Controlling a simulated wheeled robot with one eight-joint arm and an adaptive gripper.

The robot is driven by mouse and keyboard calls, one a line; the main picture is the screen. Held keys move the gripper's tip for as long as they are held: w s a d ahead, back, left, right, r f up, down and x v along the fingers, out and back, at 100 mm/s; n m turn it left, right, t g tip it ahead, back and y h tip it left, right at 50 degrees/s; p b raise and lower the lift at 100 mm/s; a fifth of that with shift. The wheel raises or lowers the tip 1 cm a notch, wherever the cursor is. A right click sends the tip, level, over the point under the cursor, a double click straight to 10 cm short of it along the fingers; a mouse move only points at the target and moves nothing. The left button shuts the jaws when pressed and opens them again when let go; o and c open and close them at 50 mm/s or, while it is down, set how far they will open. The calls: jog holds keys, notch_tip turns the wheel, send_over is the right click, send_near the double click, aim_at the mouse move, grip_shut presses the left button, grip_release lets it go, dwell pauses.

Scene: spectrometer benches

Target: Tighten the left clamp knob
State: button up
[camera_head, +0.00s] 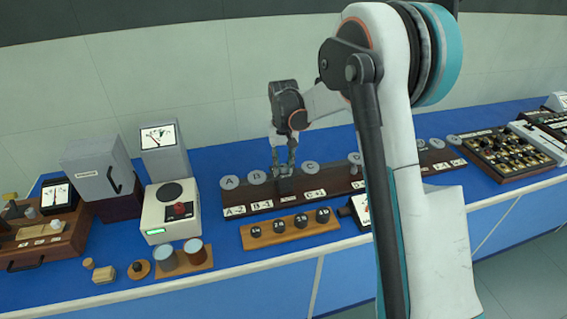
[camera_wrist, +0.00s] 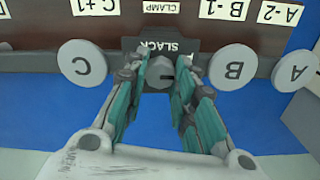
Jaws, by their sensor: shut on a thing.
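The left clamp knob (camera_wrist: 160,72) is a grey round knob on a dark block. The block carries the word SLACK above the knob in the wrist view, and a CLAMP label lies beyond it. My gripper (camera_wrist: 160,82) has its two fingers on either side of the knob, shut on it. In the head view my gripper (camera_head: 284,168) points down at the dark clamp block (camera_head: 286,186) on the brown board, between the B and C discs. The knob itself is hidden there behind the fingers.
Grey discs B (camera_wrist: 232,67) and C (camera_wrist: 82,63) flank the knob closely. A wooden rack (camera_head: 290,228) with several dark round weights stands in front of the board (camera_head: 330,178). A white balance (camera_head: 170,212) stands to the left. My arm hides part of the board's right side.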

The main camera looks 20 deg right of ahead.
aim_at(284, 166)
dwell(0.4)
jog(key=o, duration=1.1)
notch_tip(284, 166, up, 12)
